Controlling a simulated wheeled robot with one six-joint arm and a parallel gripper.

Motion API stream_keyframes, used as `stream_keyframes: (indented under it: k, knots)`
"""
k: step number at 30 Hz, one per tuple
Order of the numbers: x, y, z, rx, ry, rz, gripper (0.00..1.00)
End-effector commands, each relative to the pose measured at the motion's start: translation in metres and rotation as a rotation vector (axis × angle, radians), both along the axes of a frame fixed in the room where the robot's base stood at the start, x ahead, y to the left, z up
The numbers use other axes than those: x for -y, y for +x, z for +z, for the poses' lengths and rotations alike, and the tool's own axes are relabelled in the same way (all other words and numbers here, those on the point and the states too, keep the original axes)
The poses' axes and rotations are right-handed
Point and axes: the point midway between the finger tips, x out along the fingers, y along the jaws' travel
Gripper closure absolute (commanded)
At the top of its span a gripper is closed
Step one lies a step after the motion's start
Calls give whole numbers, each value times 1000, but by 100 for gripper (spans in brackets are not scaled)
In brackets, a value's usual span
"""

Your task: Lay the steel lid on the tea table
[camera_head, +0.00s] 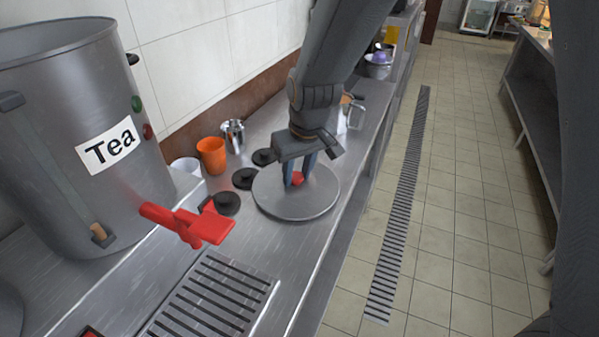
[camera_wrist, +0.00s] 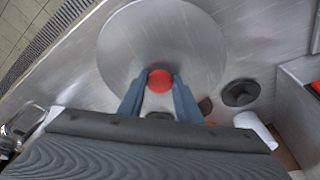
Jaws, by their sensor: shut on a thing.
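The round steel lid (camera_head: 315,195) has a red knob (camera_head: 297,178) at its centre. In the head view it is flat and level at the steel tea table (camera_head: 235,225), near the table's right edge. I cannot tell whether it touches the surface or hangs just above it. My gripper (camera_head: 298,172) points down at the knob, with its two blue fingers on either side. In the wrist view the fingers (camera_wrist: 159,88) are shut on the red knob (camera_wrist: 160,80), and the lid (camera_wrist: 150,35) spreads out beyond them.
A large steel tea urn (camera_head: 70,130) with a red tap (camera_head: 190,222) stands at left. Black discs (camera_head: 244,179), an orange cup (camera_head: 211,155) and a steel jug (camera_head: 233,134) stand behind the lid. A slotted drain tray (camera_head: 212,300) lies in front. The tiled floor (camera_head: 440,240) is clear at right.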

Motion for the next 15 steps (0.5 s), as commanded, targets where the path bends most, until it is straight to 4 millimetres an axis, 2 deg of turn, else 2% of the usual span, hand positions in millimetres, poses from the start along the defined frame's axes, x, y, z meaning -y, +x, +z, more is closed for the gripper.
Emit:
stream_keyframes:
  k: [5, 6, 8, 15]
  knots:
    - [0, 0, -3, 0, 0, 0, 98]
    - [0, 0, -2, 0, 0, -1, 63]
    - [0, 0, -2, 0, 0, -1, 52]
    - [0, 0, -2, 0, 0, -1, 51]
